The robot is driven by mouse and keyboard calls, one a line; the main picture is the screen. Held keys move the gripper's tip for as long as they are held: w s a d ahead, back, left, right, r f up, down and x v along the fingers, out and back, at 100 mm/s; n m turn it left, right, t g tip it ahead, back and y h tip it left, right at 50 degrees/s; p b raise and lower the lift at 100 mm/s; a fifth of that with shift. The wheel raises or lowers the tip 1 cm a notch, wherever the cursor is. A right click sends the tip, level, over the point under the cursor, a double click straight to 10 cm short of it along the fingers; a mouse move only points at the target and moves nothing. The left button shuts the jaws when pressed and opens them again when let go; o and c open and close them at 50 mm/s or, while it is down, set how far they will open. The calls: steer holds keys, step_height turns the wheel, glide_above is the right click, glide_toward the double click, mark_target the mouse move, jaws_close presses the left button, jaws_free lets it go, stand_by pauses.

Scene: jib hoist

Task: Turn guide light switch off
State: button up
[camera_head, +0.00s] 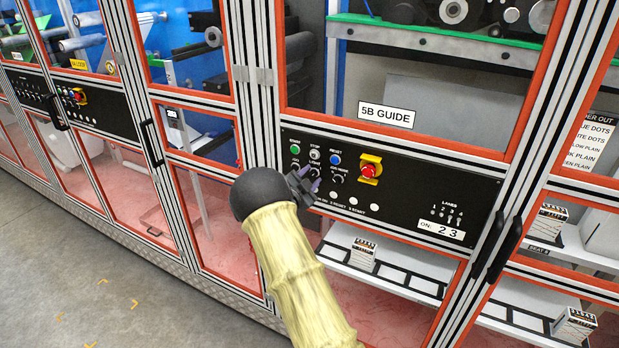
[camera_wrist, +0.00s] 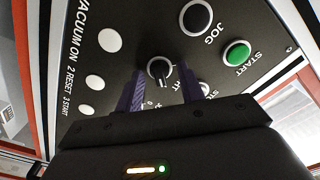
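The guide light switch (camera_wrist: 160,70) is a small black rotary knob with a pale pointer line on the black control panel. Its label is mostly hidden; only the ending "HT" shows. My gripper (camera_wrist: 161,78) is open, with its two purple fingers on either side of the knob in the wrist view. I cannot tell whether they touch it. In the head view, my gripper (camera_head: 305,186) is at the lower left of the panel (camera_head: 415,192), under the sign "5B GUIDE" (camera_head: 386,114), and partly covers the panel's controls.
Close by are a black jog button (camera_wrist: 196,16), a green start button (camera_wrist: 236,53) and several white buttons (camera_wrist: 110,40). A red emergency stop (camera_head: 369,171) on a yellow plate is to the right. Orange-edged frames and black door handles (camera_head: 503,245) flank the panel.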

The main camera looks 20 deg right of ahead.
jaws_close()
steer(key=shift+n+b, duration=0.3)
steer(key=shift+b, duration=0.05)
steer(key=shift+f+n+b, duration=0.1)
steer(key=shift+n+b, duration=0.4)
steer(key=shift+n, duration=0.4)
steer(key=n, duration=0.3)
steer(key=shift+n+b, duration=0.3)
steer(key=shift+b, duration=0.1)
steer(key=n+p, duration=0.1)
steer(key=n, duration=0.5)
steer(key=shift+r, duration=0.2)
steer(key=n, duration=0.3)
steer(key=shift+w+a+p, duration=0.1)
steer(key=shift+a+p, duration=0.05)
steer(key=shift+p, duration=0.2)
steer(key=shift+f+n+p, duration=0.1)
steer(key=shift+n+p, duration=0.3)
steer(key=shift+n, duration=0.9)
